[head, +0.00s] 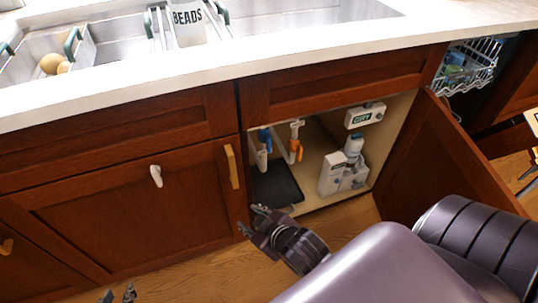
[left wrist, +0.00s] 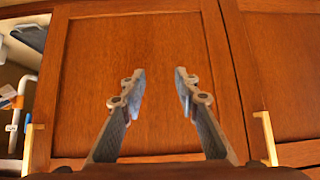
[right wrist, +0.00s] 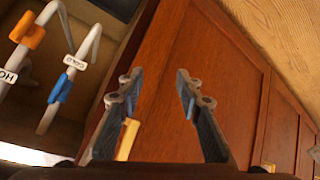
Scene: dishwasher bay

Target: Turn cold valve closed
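The cold valve, a blue handle on a white pipe (head: 264,138), is inside the open under-sink cabinet. In the right wrist view its blue handle (right wrist: 60,88) appears to lie along the pipe beneath a COLD tag. The hot valve has an orange handle (head: 295,148), also seen in the right wrist view (right wrist: 27,30) by a HOT tag. My right gripper (head: 250,219) is open and empty, low in front of the cabinet opening, apart from both valves. My left gripper (head: 117,295) is low at the bottom edge of the head view; its wrist view (left wrist: 162,74) shows it open and empty before a closed door.
The open cabinet door (head: 428,160) stands at the right. White bottles (head: 343,172), a dark mat (head: 276,186) and a white DRY box (head: 365,115) are inside the cabinet. A closed door (head: 135,210) is left of the opening. The sink counter (head: 215,70) is above.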

